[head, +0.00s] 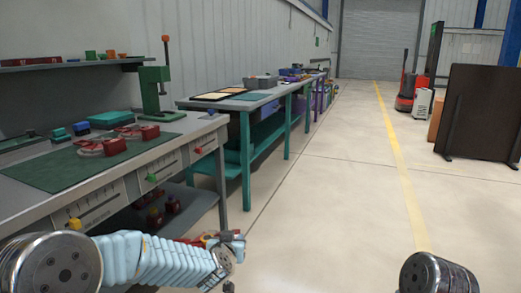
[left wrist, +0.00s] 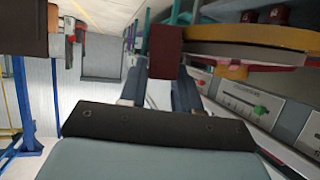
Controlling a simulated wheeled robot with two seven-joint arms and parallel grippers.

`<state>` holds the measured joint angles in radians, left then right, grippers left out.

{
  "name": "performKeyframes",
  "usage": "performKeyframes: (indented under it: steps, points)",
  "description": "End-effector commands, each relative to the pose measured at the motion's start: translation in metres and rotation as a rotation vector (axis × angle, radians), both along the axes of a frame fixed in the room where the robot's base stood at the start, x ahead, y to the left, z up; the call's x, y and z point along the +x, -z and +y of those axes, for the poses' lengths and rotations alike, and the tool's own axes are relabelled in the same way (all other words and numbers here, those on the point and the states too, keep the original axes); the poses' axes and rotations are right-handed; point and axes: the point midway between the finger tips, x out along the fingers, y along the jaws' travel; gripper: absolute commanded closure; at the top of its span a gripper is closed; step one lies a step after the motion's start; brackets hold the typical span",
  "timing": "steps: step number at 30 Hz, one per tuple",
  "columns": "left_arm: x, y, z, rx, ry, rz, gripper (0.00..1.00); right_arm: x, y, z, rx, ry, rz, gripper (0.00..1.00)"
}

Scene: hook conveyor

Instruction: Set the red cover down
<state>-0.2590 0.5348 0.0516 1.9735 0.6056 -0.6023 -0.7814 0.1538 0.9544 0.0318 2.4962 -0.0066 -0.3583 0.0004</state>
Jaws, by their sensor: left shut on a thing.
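My left gripper (head: 228,246) is low beside the front of the workbench in the head view. It is shut on the red cover (head: 210,237), which is small and partly hidden there. In the left wrist view the fingers (left wrist: 160,88) are on either side of a dark red block (left wrist: 166,60). A curved red and yellow part (left wrist: 240,50) extends right from near it; how it joins the block is unclear. Two similar red pieces (head: 97,147) (head: 141,132) lie on the green mat (head: 60,172) on the bench. My right gripper is out of view.
The workbench (head: 195,130) has a green press (head: 157,88), a teal box (head: 110,118) and drawers with coloured knobs. Dark red items (head: 155,217) stand on its lower shelf. A teal-legged table (head: 245,150) stands beyond. Open floor lies to the right, before a dark panel (head: 480,110).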

Motion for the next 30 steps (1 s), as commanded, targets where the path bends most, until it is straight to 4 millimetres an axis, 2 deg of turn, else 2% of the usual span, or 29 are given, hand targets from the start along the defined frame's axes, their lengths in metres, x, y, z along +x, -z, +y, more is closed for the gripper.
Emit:
performKeyframes:
  steps: [1, 6, 9, 12, 17, 20, 30]
  points:
    - [-0.010, 0.024, -0.005, 0.004, -0.013, 0.005, 1.00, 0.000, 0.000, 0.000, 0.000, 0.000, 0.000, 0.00]
    - [-0.052, 0.090, -0.014, 0.004, -0.065, 0.004, 1.00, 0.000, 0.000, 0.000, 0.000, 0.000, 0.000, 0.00]
    - [-0.077, 0.116, -0.015, 0.003, -0.084, 0.001, 1.00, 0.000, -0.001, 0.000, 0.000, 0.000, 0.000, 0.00]
    - [-0.097, 0.133, -0.013, 0.001, -0.096, -0.002, 1.00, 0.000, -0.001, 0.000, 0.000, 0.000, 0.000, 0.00]
    - [-0.114, 0.145, -0.008, 0.000, -0.106, -0.008, 1.00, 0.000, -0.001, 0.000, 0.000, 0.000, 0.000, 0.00]
    - [-0.114, 0.146, 0.006, -0.003, -0.111, -0.011, 1.00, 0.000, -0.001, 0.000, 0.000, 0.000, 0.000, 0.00]
    - [-0.112, 0.146, 0.101, -0.004, -0.114, -0.013, 1.00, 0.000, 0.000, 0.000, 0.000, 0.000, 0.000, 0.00]
